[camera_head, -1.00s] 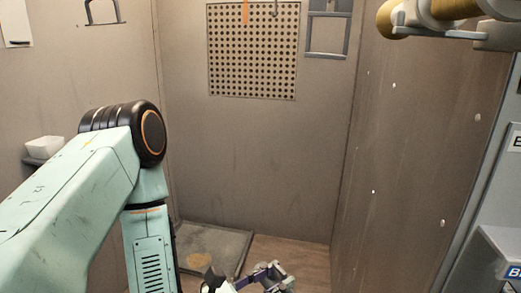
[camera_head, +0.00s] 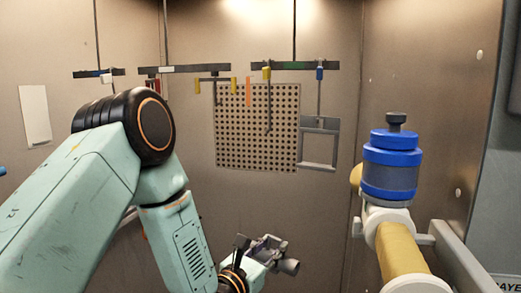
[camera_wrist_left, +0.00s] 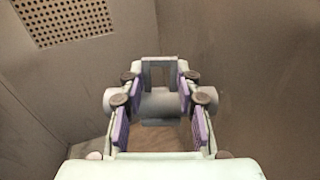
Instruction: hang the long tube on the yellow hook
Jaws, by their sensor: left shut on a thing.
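My left gripper (camera_head: 262,250) is low in the middle of the head view, shut on a grey tube (camera_head: 290,266). The left wrist view shows its purple-padded fingers (camera_wrist_left: 158,118) on both sides of the tube (camera_wrist_left: 155,102), which lies crosswise, with a squared grey loop beyond it. The tube's full length is hard to tell. The yellow hook (camera_head: 267,75) hangs empty from an overhead bar, its dark rod ending in a small bend in front of the perforated panel. The gripper is below the hook and apart from it. My right gripper is out of view.
A grey frame (camera_head: 319,143) hangs from a blue-topped hook (camera_head: 319,73) just right of the yellow one. A yellow-armed double hook (camera_head: 214,82) hangs to the left. A blue canister (camera_head: 390,165) stands at right above a yellow roller (camera_head: 402,255). Space below the yellow hook looks clear.

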